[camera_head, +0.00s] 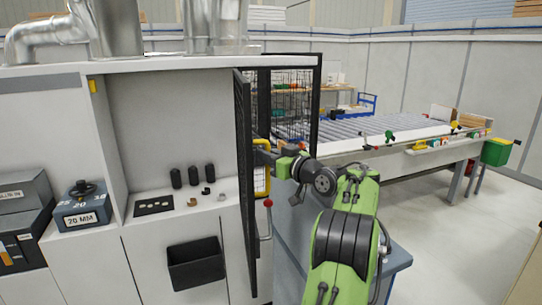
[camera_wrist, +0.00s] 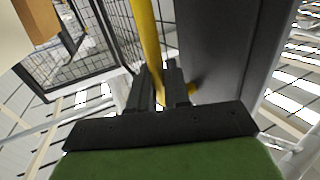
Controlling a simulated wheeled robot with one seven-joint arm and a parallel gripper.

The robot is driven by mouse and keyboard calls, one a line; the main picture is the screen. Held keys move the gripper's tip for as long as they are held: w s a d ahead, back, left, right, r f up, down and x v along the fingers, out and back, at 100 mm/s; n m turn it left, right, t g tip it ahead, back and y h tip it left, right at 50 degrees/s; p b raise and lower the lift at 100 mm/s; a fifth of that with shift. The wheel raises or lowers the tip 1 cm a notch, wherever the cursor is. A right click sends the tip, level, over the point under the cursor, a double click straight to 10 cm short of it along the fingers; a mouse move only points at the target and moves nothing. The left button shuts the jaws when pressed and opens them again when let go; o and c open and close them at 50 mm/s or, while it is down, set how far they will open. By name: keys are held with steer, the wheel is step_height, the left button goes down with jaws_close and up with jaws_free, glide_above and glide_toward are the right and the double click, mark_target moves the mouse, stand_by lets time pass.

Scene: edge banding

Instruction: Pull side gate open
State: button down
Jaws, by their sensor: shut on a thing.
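The side gate (camera_head: 243,180) is a dark framed mesh panel at the right end of the white machine. In the head view it shows nearly edge-on and stands at an angle to the black mesh frame behind it. Its yellow handle (camera_head: 268,184) is on the side facing my arm. My gripper (camera_head: 268,152) is at the handle's upper part. In the wrist view the dark fingers (camera_wrist: 161,88) are shut around the yellow bar (camera_wrist: 146,38). The exact contact is partly hidden by the fingers.
A red-knobbed lever (camera_head: 268,204) stands just below the handle. A black bin (camera_head: 195,263) hangs on the machine front. A roller conveyor table (camera_head: 375,128) stands to the right behind my arm. The floor at the far right (camera_head: 440,225) is clear.

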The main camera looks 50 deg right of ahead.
steer(key=shift+w+a+r, duration=0.1)
steer(key=shift+r, duration=0.3)
steer(key=c, duration=1.5)
jaws_free()
steer(key=shift+o, duration=1.3)
steer(key=shift+w+f, duration=0.15)
steer(key=shift+w, duration=0.05)
steer(key=shift+o, duration=0.5)
steer(key=shift+w+d+f, duration=0.25)
steer(key=shift+w+d, duration=0.05)
steer(key=shift+d, duration=0.05)
steer(key=s+a+b, duration=0.2)
steer(key=s+b, duration=0.2)
steer(key=s, duration=1.1)
steer(key=shift+s+a, duration=0.4)
